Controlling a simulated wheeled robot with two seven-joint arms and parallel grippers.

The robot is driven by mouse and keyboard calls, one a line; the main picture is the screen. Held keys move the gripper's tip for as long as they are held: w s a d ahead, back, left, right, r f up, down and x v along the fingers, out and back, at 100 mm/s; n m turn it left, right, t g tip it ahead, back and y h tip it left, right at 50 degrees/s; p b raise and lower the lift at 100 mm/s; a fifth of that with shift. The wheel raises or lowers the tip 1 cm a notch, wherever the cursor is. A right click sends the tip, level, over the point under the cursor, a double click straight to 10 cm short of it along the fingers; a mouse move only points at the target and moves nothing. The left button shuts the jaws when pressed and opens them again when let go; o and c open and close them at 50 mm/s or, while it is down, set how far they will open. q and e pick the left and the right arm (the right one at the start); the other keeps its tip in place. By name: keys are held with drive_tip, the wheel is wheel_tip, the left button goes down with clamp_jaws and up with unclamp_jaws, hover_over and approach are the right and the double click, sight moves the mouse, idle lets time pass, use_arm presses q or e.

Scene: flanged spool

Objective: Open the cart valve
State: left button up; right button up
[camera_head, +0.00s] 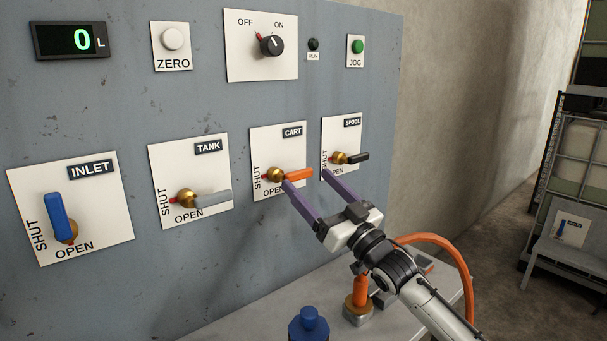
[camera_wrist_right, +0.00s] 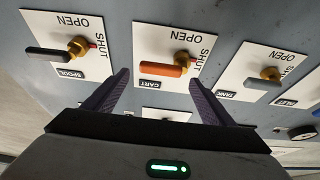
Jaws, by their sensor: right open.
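The cart valve has an orange handle (camera_head: 299,174) on a brass hub (camera_head: 274,175), on a white CART plate (camera_head: 288,138). The handle lies about level and points right; a small red tip on the other side of the hub points to SHUT. OPEN is printed below. My right gripper (camera_head: 306,180) is open, its purple fingers reaching toward the panel. In the head view one fingertip overlaps the handle and the other is to its right. In the right wrist view the orange handle (camera_wrist_right: 161,70) appears between the fingertips (camera_wrist_right: 160,82); contact cannot be told. My left gripper is not in view.
The spool valve's black handle (camera_head: 356,157) is close right of my fingers. The tank valve's grey handle (camera_head: 212,198) is left, then the inlet valve's blue handle (camera_head: 55,215), pointing up.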

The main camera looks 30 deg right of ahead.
sight(301, 173)
drive_tip(key=shift+x, duration=1.75)
drive_tip(key=c, duration=1.5)
